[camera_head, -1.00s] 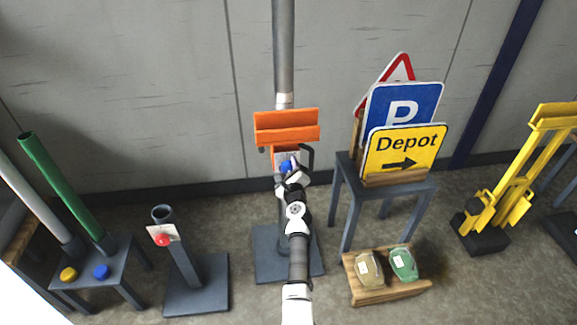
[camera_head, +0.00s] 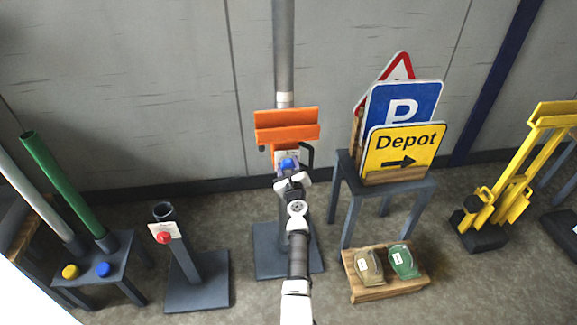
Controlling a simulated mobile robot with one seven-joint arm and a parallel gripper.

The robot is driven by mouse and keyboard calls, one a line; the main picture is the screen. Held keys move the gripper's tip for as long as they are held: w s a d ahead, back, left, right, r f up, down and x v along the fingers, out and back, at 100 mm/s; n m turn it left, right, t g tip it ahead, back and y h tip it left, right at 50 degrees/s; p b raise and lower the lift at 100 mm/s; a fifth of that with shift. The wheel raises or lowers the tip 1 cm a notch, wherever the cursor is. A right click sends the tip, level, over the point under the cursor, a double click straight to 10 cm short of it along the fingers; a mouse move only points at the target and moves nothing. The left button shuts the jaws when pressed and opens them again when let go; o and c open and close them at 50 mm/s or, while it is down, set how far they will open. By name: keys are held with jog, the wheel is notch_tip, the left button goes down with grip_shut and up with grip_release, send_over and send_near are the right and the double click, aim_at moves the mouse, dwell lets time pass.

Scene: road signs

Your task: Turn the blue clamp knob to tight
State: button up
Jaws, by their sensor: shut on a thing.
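The blue clamp knob (camera_head: 287,163) sits on the front of the orange clamp head (camera_head: 287,126), on a grey post with a square base plate. A small white label (camera_head: 291,153) shows just above the knob; its text is too small to read. My gripper (camera_head: 289,171) comes up from below and is shut on the knob. My fingers and wrist hide the knob's lower part. A dark bent handle (camera_head: 309,155) stands at the right side of the clamp head.
A grey stand with a red knob (camera_head: 163,238) is at left. A table (camera_head: 343,185) with road signs (camera_head: 402,152) stands close at right. A wooden crate (camera_head: 390,293) with two bags lies on the floor. A yellow folded stand (camera_head: 500,180) is far right.

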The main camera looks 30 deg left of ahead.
jog(key=o, duration=1)
jog(key=p+v, duration=0.2)
jog(key=v, duration=1.1)
jog(key=shift+s+d+p, duration=0.25)
jog(key=shift+s+p, duration=0.1)
